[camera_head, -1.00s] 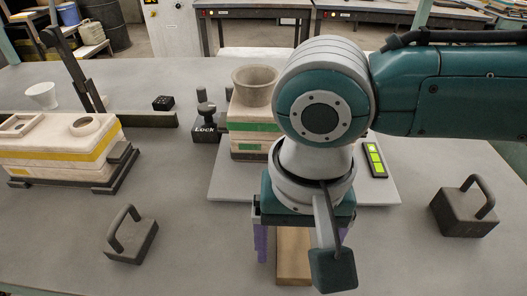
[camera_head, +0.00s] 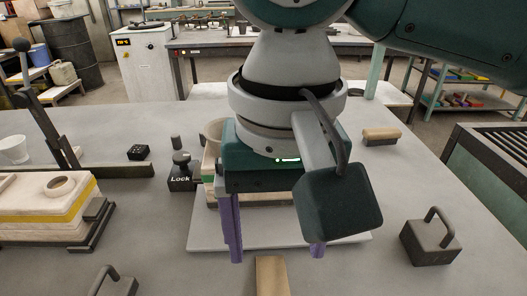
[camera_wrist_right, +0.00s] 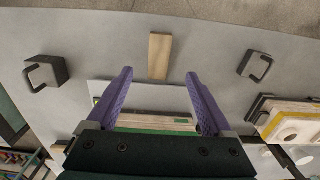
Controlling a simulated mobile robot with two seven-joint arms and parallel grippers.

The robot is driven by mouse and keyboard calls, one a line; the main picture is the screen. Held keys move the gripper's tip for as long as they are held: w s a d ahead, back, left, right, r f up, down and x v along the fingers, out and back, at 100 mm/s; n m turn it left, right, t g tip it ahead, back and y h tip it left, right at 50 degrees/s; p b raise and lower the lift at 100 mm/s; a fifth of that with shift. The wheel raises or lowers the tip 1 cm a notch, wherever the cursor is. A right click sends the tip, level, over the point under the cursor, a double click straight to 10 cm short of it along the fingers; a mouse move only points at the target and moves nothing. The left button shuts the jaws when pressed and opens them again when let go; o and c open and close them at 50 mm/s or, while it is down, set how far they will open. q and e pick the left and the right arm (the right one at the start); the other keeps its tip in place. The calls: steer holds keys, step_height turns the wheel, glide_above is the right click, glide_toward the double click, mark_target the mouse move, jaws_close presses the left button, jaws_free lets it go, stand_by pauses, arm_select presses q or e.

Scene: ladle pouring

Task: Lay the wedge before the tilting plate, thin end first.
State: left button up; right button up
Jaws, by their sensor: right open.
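The wedge (camera_head: 271,275) is a light wooden block lying on the table in front of the pale grey tilting plate (camera_head: 204,232). In the right wrist view the wedge (camera_wrist_right: 159,56) lies lengthwise, one end close to the edge of the plate (camera_wrist_right: 150,97). I cannot tell whether they touch or which end is thin. My right gripper (camera_head: 277,255) is open and empty, with purple fingers spread wide above the plate; it also shows in the wrist view (camera_wrist_right: 159,75). The mould on the plate is partly hidden behind it. My left gripper is out of view.
Dark handled weights stand right (camera_head: 430,242) and front left (camera_head: 115,284) of the plate. A black Lock post (camera_head: 181,172) stands at its left. A yellow-banded mould (camera_head: 45,222) is far left, a brush (camera_head: 381,136) at back right. Table around the wedge is clear.

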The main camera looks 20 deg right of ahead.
steer(key=s+a+f+n+t+y, duration=0.1)
steer(key=s+a+f+n+y, duration=0.1)
steer(key=s+a+n+y, duration=0.3)
steer(key=s+d+f+t+h, duration=0.1)
steer(key=s+d+h, duration=0.1)
steer(key=d, duration=0.5)
steer(key=s+d+f+t+h, duration=0.1)
steer(key=s+d+f+h, duration=0.1)
steer(key=s+d, duration=0.3)
steer(key=shift+d+t+h, duration=0.3)
steer(key=shift+d+h, duration=0.1)
steer(key=shift+d, duration=0.8)
steer(key=shift+s, duration=0.1)
